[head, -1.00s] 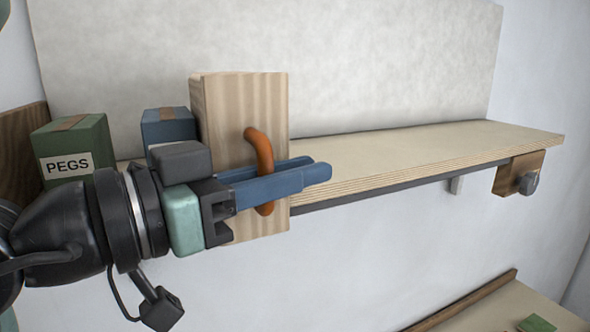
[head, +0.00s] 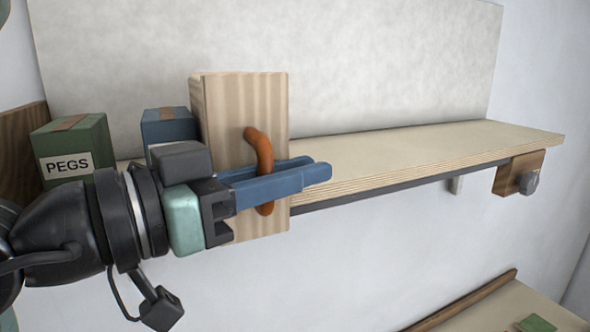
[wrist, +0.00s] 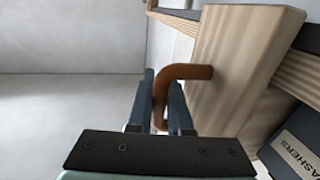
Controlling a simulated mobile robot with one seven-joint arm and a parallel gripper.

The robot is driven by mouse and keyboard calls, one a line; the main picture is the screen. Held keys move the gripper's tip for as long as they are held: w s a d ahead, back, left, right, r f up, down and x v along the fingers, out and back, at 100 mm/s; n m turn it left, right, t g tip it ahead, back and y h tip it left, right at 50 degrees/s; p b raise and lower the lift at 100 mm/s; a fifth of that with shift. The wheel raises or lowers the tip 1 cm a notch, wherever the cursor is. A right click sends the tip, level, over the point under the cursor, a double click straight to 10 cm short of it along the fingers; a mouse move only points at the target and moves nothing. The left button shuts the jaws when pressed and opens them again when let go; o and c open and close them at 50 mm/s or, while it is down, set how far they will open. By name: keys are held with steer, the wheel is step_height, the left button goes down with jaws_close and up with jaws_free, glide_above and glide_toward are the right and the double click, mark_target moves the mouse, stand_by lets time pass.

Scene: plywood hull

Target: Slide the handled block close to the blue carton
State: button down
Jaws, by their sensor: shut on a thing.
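The handled block (head: 222,110) is a tall pale wooden block standing upright at the front of the shelf, with an orange-brown handle (head: 264,150) on its face. The blue carton (head: 168,126) is just left of the block in the head view, partly hidden by my wrist. In the wrist view the carton (wrist: 298,140) shows a label and lies close beside the block (wrist: 235,70). My gripper (head: 322,168) is shut on the handle, its blue fingers on either side of it; the handle (wrist: 172,85) also shows between the fingers in the wrist view.
A green carton labelled PEGS (head: 76,150) stands left of the blue carton. The plywood shelf (head: 420,150) is clear to the right of the block. A wooden bracket with a knob (head: 520,174) is under its right end. A lower surface (head: 490,312) shows at bottom right.

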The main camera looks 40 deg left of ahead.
steer(key=shift+w+d+f+b, duration=0.1)
steer(key=shift+b, duration=0.2)
steer(key=shift+w+d+b, duration=0.25)
steer(key=shift+w+b, duration=0.05)
steer(key=shift+w, duration=0.45)
steer(key=c, duration=1.1)
jaws_free()
steer(key=shift+s, duration=0.15)
steer(key=shift+s+a, duration=0.1)
steer(key=s+a, duration=0.1)
steer(key=s, duration=0.3)
steer(key=s+b, duration=0.1)
steer(key=s, duration=0.3)
steer(key=s+a+b, duration=0.1)
steer(key=s, duration=0.4)
steer(key=shift+a, duration=0.3)
steer(key=shift+w, duration=0.1)
